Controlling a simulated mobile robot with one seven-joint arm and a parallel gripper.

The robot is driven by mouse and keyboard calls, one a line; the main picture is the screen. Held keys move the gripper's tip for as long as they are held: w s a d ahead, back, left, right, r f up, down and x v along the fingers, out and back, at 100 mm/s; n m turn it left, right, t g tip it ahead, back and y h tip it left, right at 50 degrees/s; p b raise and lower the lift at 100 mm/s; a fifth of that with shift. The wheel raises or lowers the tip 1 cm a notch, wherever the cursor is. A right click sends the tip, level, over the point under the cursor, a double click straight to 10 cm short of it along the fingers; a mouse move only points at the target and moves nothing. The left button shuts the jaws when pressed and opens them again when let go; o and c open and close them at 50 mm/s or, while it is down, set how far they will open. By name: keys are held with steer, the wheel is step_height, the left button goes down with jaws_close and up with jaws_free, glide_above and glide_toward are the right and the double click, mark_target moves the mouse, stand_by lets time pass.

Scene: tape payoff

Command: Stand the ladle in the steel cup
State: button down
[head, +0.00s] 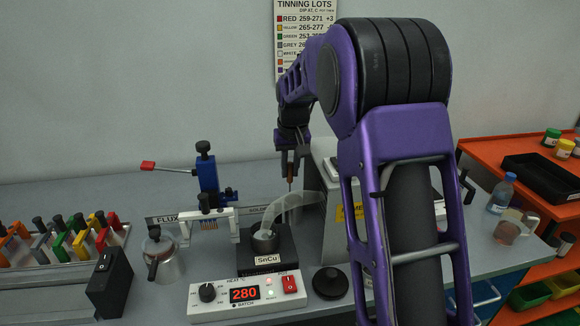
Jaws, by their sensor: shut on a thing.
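My gripper (291,160) points down behind the solder pot, in the middle of the head view. The ladle's lower end is hard to make out.
The solder pot (264,243) labelled SnCu stands behind a control box (247,294) reading 280, with pale fumes above. A blue stand (207,178) and a black box (110,284) are to the left. A black lid (330,282) lies right. My arm hides much of the right bench.

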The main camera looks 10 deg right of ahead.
steer(key=shift+f, duration=0.1)
steer(key=c, duration=0.7)
jaws_free()
steer(key=p+v, duration=0.2)
steer(key=v, duration=1.5)
steer(key=shift+r, duration=0.25)
steer(key=shift+s, duration=0.1)
